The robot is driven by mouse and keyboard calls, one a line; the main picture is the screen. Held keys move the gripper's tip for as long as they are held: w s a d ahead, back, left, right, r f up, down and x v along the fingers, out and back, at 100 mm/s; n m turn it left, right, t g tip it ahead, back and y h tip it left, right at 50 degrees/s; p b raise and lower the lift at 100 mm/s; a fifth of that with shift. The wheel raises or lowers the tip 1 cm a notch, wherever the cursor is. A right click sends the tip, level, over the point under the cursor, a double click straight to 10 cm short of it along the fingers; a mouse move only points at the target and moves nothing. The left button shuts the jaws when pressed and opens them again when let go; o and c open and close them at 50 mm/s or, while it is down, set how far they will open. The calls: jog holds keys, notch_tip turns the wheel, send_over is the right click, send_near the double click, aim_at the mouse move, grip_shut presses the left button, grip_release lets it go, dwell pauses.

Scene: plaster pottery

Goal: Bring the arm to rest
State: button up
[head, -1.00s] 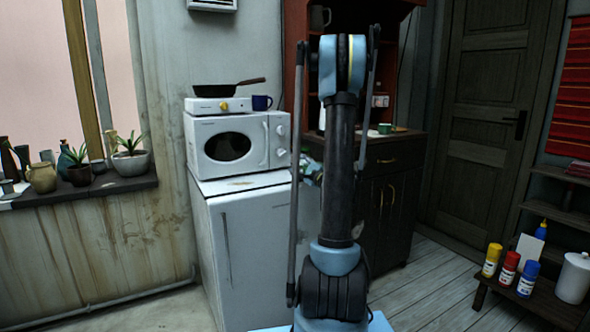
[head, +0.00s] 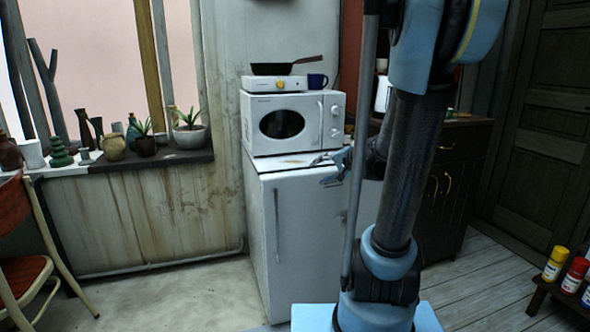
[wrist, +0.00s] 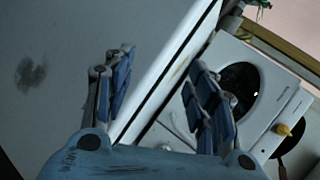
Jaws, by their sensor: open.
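My gripper (head: 337,168) shows in the head view just left of my arm, in front of the upper part of the white fridge (head: 308,235). In the wrist view my gripper (wrist: 165,95) has its two blue-padded fingers spread apart, with nothing between them. The fridge surface (wrist: 75,60) fills the left of that view. The white microwave (wrist: 262,85) shows tilted behind the right finger. My arm hides part of the dark cabinet in the head view.
Potted plants and vases line the windowsill (head: 130,160). A red chair (head: 25,265) is at left; paint bottles (head: 573,275) are at right. The floor before the wall is clear.

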jog(key=s+d+f+n+g+h, duration=0.2)
jog(key=s+d+f, duration=0.1)
jog(key=s, duration=0.6)
jog(key=s+d+f+n+g+h, duration=0.2)
jog(key=s+d+f+n+h, duration=0.1)
jog(key=s, duration=0.6)
jog(key=s+d+f+n+g+h, duration=0.2)
jog(key=s+f, duration=0.3)
jog(key=s, duration=0.4)
jog(key=shift+s+d+g+h, duration=0.2)
jog(key=shift+d+g+h, duration=0.2)
jog(key=shift+h, duration=0.1)
jog(key=shift+f, duration=0.1)
jog(key=shift+w+f, duration=0.2)
jog(key=shift+w, duration=0.3)
